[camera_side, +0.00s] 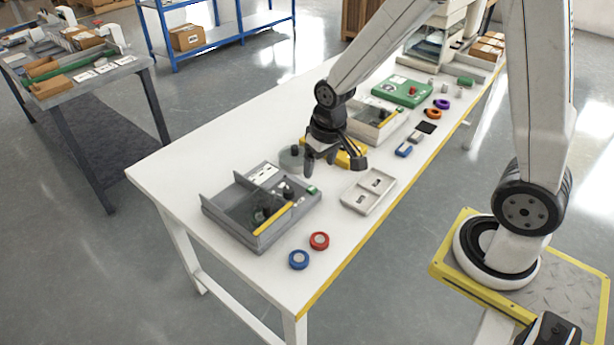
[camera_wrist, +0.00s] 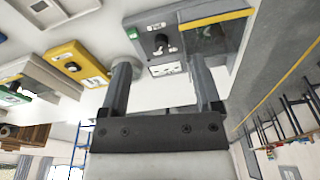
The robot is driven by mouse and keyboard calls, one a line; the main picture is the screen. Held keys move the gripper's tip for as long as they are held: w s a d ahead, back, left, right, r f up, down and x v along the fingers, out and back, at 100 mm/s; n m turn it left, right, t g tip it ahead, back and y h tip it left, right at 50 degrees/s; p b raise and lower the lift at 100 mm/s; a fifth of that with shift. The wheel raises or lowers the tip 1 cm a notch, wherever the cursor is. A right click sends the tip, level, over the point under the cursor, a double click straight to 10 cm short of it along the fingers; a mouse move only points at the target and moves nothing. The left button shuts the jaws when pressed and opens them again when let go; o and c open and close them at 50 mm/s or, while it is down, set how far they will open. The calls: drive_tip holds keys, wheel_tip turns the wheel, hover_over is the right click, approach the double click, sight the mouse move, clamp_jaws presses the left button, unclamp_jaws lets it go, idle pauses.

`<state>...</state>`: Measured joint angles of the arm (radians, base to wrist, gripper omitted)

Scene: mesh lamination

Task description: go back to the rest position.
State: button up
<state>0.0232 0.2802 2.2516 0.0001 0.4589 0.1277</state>
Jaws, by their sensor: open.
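My gripper (camera_side: 335,162) is open and empty above the white table, in the side view. It hangs between a grey open-topped machine (camera_side: 226,222) and a light grey tray (camera_side: 351,197). In the wrist view the two fingers of my gripper (camera_wrist: 165,90) stand wide apart with nothing between them. The grey machine shows beyond the fingers there, with its yellow bar (camera_wrist: 215,19) and black knob. A yellow box (camera_side: 350,158) is partly hidden behind my gripper in the side view, and shows clearly in the wrist view (camera_wrist: 80,62).
A red roll (camera_side: 319,240) and a blue roll (camera_side: 298,259) lie at the table's near end. A second bin (camera_side: 370,128), a green box (camera_side: 402,91), blue blocks (camera_side: 405,149) and orange and purple rings stand farther along. The near left tabletop (camera_side: 175,170) is bare.

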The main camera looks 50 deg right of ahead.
drive_tip(key=s+r+n, duration=0.1)
drive_tip(key=s, duration=0.7)
drive_tip(key=shift+a+r+n+t, duration=0.3)
drive_tip(key=shift+a+n+t, duration=0.1)
drive_tip(key=shift+c, duration=0.2)
